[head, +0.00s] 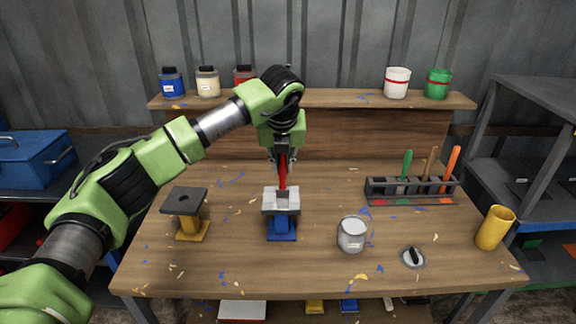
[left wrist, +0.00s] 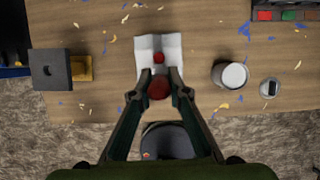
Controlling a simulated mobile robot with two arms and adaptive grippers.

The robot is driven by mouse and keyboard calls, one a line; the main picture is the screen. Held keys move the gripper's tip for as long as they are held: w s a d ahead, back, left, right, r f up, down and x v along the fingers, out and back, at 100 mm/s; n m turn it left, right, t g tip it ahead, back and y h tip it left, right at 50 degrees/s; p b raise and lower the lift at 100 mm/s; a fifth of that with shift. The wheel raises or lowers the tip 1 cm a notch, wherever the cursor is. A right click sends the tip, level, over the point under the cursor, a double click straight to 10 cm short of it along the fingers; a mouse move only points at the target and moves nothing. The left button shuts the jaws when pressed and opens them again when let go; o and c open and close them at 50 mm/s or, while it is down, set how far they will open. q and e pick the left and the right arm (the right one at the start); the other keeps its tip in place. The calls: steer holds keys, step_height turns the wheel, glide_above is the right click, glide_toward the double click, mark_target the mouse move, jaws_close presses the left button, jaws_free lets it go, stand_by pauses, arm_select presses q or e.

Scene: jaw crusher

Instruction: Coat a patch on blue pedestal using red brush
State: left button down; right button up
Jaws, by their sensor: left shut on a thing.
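My left gripper (head: 281,163) is shut on the red brush (head: 283,178), which points down over the blue pedestal (head: 282,228). The brush's red handle (left wrist: 158,88) also shows between the fingers in the left wrist view. The pedestal has a dark top with a pale grey-white sheet or surface (head: 272,201) on it, also seen in the left wrist view (left wrist: 147,50). The brush's lower end meets this surface in the picture; I cannot tell whether it touches. My right gripper is not in view.
A brush rack (head: 410,188) and a yellow cup (head: 494,228) stand farther right. A yellow pedestal with dark top (head: 184,201) stands left. Jars line the back shelf (head: 320,99).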

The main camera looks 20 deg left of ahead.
arm_select(q)
steer(key=a, duration=0.1)
steer(key=s+a+b, duration=0.1)
steer(key=a, duration=0.3)
steer(key=shift+s+a+b, duration=0.15)
steer(key=shift+s+b, duration=0.1)
steer(key=shift+b, duration=0.1)
stand_by(0.3)
step_height(320, 180, up, 5)
steer(key=p, duration=0.3)
stand_by(0.4)
